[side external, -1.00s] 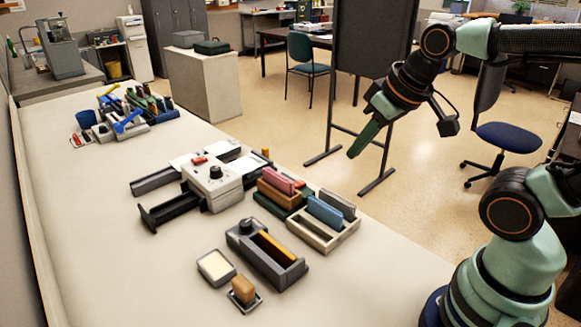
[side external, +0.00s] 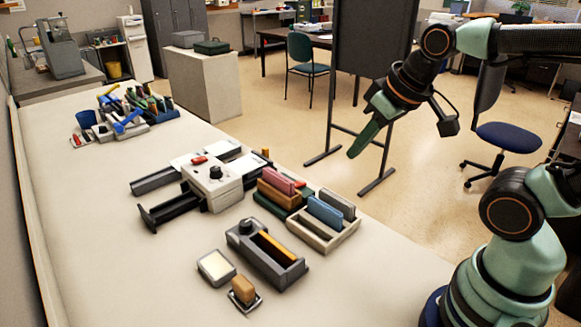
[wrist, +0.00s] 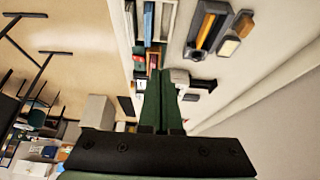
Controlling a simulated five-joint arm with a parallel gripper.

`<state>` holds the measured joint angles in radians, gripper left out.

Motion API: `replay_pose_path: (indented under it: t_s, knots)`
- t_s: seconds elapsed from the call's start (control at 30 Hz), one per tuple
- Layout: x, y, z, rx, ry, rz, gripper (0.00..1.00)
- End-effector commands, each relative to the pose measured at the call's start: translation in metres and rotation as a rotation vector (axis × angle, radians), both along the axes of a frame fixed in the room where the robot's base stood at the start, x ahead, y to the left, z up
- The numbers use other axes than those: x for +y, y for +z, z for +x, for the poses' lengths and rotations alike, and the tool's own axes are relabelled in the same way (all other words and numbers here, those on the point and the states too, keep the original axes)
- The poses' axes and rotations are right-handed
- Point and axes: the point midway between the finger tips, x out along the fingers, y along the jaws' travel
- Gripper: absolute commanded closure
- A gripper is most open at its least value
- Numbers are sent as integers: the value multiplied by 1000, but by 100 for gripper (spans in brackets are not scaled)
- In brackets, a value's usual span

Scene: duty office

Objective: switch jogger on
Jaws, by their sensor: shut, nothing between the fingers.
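The jogger (side external: 212,190) looks to be the pale boxy machine on the counter in the side external view. It has a black knob (side external: 215,172), a red switch (side external: 199,160) on top and dark tray arms at its left. The switch's position is too small to tell. My gripper (side external: 354,153) is shut and empty, pointing down and left in the air, up and to the right of the jogger and apart from it. In the wrist view the green fingers (wrist: 166,75) cover part of a pale machine (wrist: 181,77), likely the jogger.
A wooden rack with blue and grey blocks (side external: 323,237), an orange holder with a pink block (side external: 281,187) and a grey tray (side external: 265,256) stand close to the jogger. A small white dish (side external: 215,266) lies in front. The counter (side external: 110,205) left of these is clear.

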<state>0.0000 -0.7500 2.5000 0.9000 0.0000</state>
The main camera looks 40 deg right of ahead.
Motion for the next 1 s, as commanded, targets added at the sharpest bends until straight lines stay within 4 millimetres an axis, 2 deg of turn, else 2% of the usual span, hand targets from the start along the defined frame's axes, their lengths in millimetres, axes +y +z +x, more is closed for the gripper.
replay_pose_path:
  t_s: [0.43,0.57,0.67,1.0]
  knots:
    - [0,0,1,-1,1,0,100]
    - [-2,-1,10,-9,12,-11,100]
    - [-6,-4,26,-23,35,-29,100]
    - [-29,-27,105,-111,143,-137,100]
